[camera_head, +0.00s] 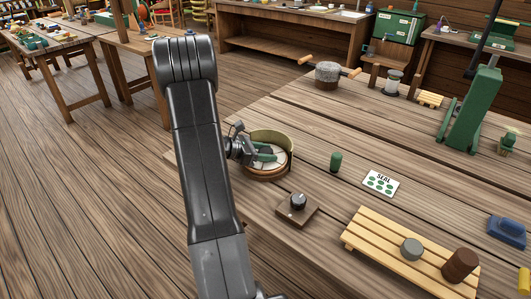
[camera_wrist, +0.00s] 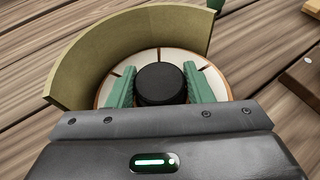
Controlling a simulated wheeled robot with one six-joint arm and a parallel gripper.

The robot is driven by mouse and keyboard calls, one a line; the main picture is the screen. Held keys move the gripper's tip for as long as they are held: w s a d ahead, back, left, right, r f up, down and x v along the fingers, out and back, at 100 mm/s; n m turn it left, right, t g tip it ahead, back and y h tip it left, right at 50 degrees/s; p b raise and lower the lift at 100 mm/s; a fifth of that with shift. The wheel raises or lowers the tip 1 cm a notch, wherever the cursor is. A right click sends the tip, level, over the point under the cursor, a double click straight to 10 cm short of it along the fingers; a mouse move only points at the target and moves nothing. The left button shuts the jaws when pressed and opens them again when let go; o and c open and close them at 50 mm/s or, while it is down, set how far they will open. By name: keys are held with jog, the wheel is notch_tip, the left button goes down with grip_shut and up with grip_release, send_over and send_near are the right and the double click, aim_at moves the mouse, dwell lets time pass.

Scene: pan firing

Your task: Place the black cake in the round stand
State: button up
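The round stand (camera_head: 268,173) is on the workbench just right of my arm. It has a pale round plate with dark radial lines and a tall curved olive wall around part of it; the wall fills the far side in the wrist view (camera_wrist: 75,65). The black cake (camera_wrist: 162,84) is a short dark cylinder over the middle of the plate. My gripper (camera_wrist: 160,88) has green fingers on both sides of the cake, seemingly touching it. In the head view my gripper (camera_head: 266,153) reaches inside the stand, and I cannot make out the cake there. Whether the cake touches the plate is unclear.
A wooden block with a dark knob (camera_head: 298,202), a green cylinder (camera_head: 336,161) and a SEAL card (camera_head: 381,183) are near the stand. A slatted rack (camera_head: 385,247) holds a grey disc (camera_head: 412,249) and a brown cylinder (camera_head: 460,265). A green press (camera_head: 472,112) stands at right.

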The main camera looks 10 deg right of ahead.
jog(key=shift+o, duration=1.3)
jog(key=shift+f, duration=0.2)
jog(key=shift+a+r+p, duration=0.15)
jog(key=shift+r+p, duration=0.25)
jog(key=shift+r, duration=0.05)
jog(key=v, duration=1.1)
jog(key=shift+a+r+b, duration=0.15)
jog(key=shift+a+b, duration=0.15)
jog(key=shift+b, duration=0.15)
